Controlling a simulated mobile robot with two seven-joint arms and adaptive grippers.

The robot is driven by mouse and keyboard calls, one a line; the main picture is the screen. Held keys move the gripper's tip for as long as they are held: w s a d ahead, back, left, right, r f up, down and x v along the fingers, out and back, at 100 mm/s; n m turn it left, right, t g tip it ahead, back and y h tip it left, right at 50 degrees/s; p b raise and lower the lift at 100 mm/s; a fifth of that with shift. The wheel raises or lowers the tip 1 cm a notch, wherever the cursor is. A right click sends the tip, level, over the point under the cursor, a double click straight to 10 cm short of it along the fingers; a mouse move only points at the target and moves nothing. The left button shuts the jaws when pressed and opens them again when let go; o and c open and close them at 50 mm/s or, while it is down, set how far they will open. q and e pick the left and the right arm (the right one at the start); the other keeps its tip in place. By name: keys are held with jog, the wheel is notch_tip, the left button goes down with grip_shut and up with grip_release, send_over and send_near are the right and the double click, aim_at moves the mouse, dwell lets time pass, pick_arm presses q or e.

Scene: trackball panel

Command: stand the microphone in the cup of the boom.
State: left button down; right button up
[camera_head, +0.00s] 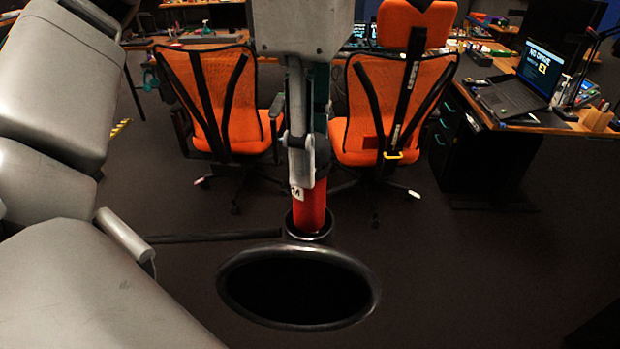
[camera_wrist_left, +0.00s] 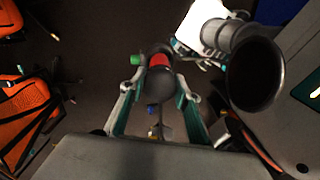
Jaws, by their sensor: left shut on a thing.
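The red microphone (camera_head: 311,205) hangs upright below my left gripper (camera_head: 302,165) in the head view. My left gripper is shut on it. The microphone's lower end shows within the mouth of the dark cup (camera_head: 291,229); how deep it sits, or whether it touches, I cannot tell. The boom's dark rod (camera_head: 215,237) runs left from the cup. In the left wrist view, the teal-lined fingers of my left gripper (camera_wrist_left: 158,85) flank the microphone's dark grey part (camera_wrist_left: 155,88), with a red band (camera_wrist_left: 159,61) beyond it. My right gripper is not in view.
A large dark round mouth with a grey rim (camera_head: 375,300) stands just in front of the cup. Two orange chairs (camera_head: 238,100) (camera_head: 365,100) stand behind. A desk with a laptop (camera_head: 520,90) is at right. Dark floor lies open around.

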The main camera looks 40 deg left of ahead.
pick_arm(q)
notch_tip(320, 180, down, 4)
jog(key=shift+f, duration=0.2)
jog(key=shift+f+b, duration=0.15)
jog(key=shift+b, duration=0.2)
jog(key=c, duration=1.5)
grip_release()
jog(key=shift+o, duration=0.2)
notch_tip(320, 180, up, 12)
jog(key=shift+f+p, duration=0.15)
jog(key=shift+p, duration=0.9)
jog(key=shift+r, duration=0.4)
